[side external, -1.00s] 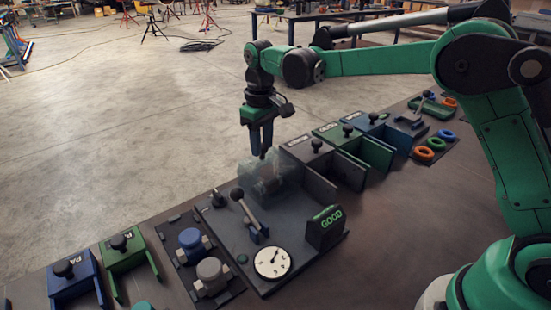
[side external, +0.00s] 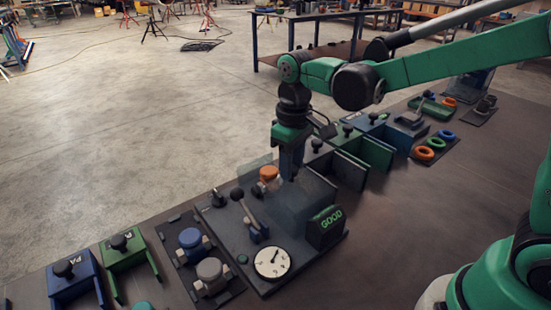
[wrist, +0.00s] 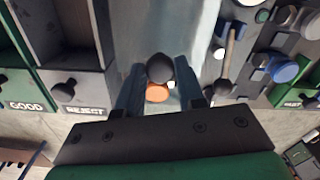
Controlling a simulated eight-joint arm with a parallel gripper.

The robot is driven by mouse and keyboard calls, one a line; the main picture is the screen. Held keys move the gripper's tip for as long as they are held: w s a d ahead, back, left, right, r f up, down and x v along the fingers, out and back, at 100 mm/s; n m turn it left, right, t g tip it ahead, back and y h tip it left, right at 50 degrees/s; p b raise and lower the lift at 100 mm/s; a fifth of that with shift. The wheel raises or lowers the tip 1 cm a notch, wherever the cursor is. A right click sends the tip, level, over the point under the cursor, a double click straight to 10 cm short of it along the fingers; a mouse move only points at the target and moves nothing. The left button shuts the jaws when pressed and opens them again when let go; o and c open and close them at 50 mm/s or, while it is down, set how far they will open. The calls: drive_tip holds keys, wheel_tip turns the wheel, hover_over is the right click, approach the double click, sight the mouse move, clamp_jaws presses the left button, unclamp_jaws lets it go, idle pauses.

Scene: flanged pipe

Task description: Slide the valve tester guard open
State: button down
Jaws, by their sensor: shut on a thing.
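The valve tester (side external: 222,235) is a dark plate with a lever, a round dial and a GOOD display. Its guard (side external: 290,208) is a see-through cover, faint against the plate, on the right part of the tester. My gripper (side external: 290,177) points down at the guard, shut on its dark round knob (wrist: 160,68), which shows between the fingers in the wrist view. An orange-topped valve (side external: 268,174) stands at the tester's back, left of my gripper; its orange top (wrist: 157,92) also shows in the wrist view, just below the knob. The exact guard edges are hard to see.
The lever (side external: 250,215) and dial (side external: 272,262) lie to the front left of my gripper. Open-topped bins stand right behind, the reject bin (wrist: 75,85) close by. A valve tray (side external: 205,265) lies left. Bare bench (side external: 400,235) lies to the right.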

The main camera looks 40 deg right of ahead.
drive_tip(key=c, duration=0.5)
unclamp_jaws()
drive_tip(key=shift+c, duration=0.2)
drive_tip(key=shift+r, duration=2.8)
drive_tip(key=shift+r, duration=0.1)
wheel_tip(320, 180, up, 5)
drive_tip(key=s+d, duration=0.2)
drive_tip(key=s, duration=1.4)
